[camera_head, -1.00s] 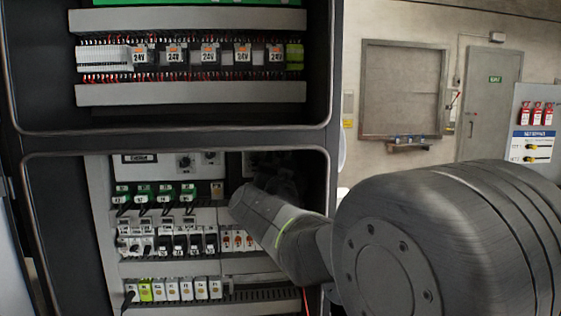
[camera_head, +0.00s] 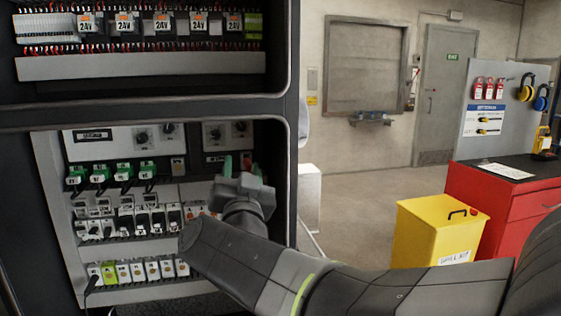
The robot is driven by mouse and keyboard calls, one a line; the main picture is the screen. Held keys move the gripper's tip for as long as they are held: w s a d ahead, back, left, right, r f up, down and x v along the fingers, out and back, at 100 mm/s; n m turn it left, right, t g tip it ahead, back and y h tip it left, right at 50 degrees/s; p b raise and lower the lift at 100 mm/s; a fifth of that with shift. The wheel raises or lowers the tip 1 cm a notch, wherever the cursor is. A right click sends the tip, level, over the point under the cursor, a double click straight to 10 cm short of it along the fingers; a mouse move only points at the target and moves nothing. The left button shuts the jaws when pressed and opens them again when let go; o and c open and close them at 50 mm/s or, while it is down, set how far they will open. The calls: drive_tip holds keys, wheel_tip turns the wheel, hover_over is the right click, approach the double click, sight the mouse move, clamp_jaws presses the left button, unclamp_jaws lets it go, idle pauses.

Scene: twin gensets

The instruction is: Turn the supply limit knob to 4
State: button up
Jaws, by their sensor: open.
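Two small panels with dark round knobs sit in the lower bay of the open cabinet. The left panel has a left knob (camera_head: 142,136) and a right knob (camera_head: 168,128). The right panel has a left knob (camera_head: 214,133) and a right knob (camera_head: 240,127). The labels are too small to read, so I cannot tell which is the supply limit knob or where any pointer stands. My gripper (camera_head: 241,164) is open, just below the right panel's knobs in the picture, with its fingers pointing at the cabinet. I see nothing between the fingers. It hides part of the rows behind it.
Green-topped plugs (camera_head: 123,170) with black leads and breaker rows (camera_head: 130,220) fill the bay left of my arm. The cabinet's dark right frame (camera_head: 292,150) stands close beside my gripper.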

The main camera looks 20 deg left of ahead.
sight(242, 129)
idle(0.3)
drive_tip(key=p+x, duration=0.1)
drive_tip(key=x, duration=1.3)
drive_tip(key=shift+s, duration=0.1)
